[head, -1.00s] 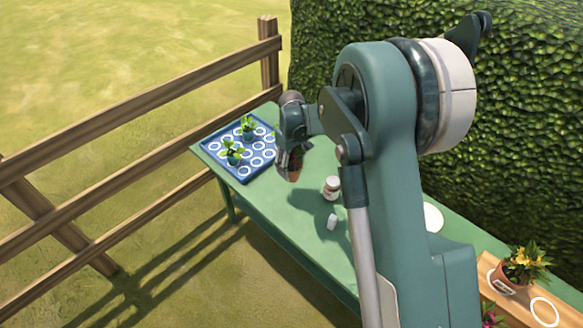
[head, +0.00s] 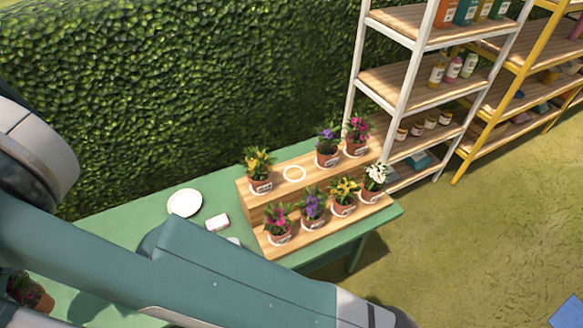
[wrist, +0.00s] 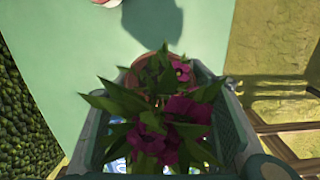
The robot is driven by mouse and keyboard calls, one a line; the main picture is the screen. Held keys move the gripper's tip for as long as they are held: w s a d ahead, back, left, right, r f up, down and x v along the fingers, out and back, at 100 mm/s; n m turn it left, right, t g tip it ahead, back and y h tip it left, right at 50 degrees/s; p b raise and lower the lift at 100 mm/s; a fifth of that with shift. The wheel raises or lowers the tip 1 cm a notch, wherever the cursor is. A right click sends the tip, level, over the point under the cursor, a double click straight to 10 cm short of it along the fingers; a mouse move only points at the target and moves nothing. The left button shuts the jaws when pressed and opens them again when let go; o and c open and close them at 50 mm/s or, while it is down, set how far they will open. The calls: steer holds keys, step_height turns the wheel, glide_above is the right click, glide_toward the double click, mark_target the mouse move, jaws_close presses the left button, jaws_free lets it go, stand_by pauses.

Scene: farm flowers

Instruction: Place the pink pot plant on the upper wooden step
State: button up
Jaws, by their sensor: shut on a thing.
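In the wrist view the pink pot plant (wrist: 185,105), with dark pink flowers and green leaves, fills the space between the fingers of my gripper (wrist: 165,95). My gripper is shut on it; the leaves hide most of the pot and the contact. In the head view a terracotta pot with leaves (head: 30,293) shows at the lower left edge, partly cut off; it looks like the held plant. The upper wooden step (head: 278,179) carries a yellow, a purple and a pink plant, with a bare white ring (head: 294,173) between the yellow and the purple ones.
The lower step (head: 318,233) holds several potted plants in a row. A white plate (head: 184,202) and a small white block (head: 217,222) lie on the green table (head: 150,222) left of the steps. White shelving (head: 398,90) stands behind right. A hedge (head: 190,80) borders the back.

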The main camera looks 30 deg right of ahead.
step_height(320, 180, up, 21)
steer(key=w+d+m+p, duration=0.1)
steer(key=w+d+m, duration=0.1)
steer(key=w+d, duration=0.7)
steer(key=w+d+m+p, duration=0.15)
steer(key=w+d, duration=0.25)
steer(key=d, duration=1)
steer(key=w+d+m+p, duration=0.1)
steer(key=w+d+m, duration=0.2)
steer(key=w+d, duration=0.6)
steer(key=d+m+p, duration=0.3)
steer(key=d+m, duration=0.3)
steer(key=d, duration=3)
steer(key=s+d+m+p, duration=0.15)
steer(key=s+d, duration=0.25)
steer(key=d, duration=0.5)
steer(key=s+d+m, duration=0.2)
steer(key=s+d, duration=0.2)
steer(key=d, duration=0.4)
steer(key=s+d+m+p, duration=0.1)
steer(key=s+d, duration=0.3)
steer(key=d, duration=0.5)
steer(key=shift+w+a+f, duration=0.15)
steer(key=shift+f, duration=1.1)
steer(key=shift+w+a+f, duration=0.1)
steer(key=shift+f, duration=1.15)
